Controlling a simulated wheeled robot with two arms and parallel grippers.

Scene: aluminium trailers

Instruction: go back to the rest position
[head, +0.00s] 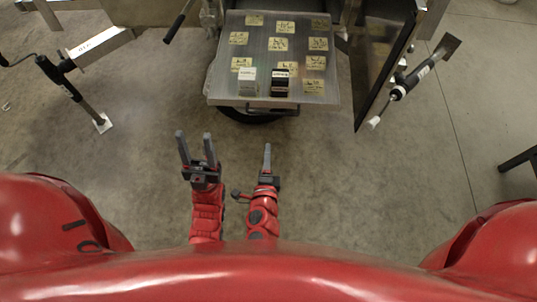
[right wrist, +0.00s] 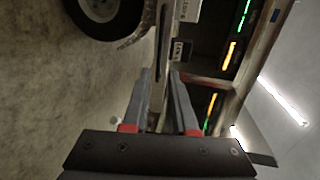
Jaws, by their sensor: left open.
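My left gripper (head: 198,147) points up the picture in the head view, short of the metal tray. Its two grey fingers stand apart with nothing between them. My right gripper (head: 267,155) is just to its right at about the same height, its fingers seen edge-on there. In the right wrist view the fingers of my right gripper (right wrist: 161,76) are apart and hold nothing. Both grippers are clear of the tray and its contents.
A metal tray (head: 226,78) with yellow labels extends ahead. A whitish block (head: 247,85) and a black block (head: 280,84) sit near its front edge. A dark hinged panel (head: 372,75) stands right of it. Jack legs (head: 75,95) (head: 412,82) stand either side. Concrete floor (head: 140,180) is bare nearby.

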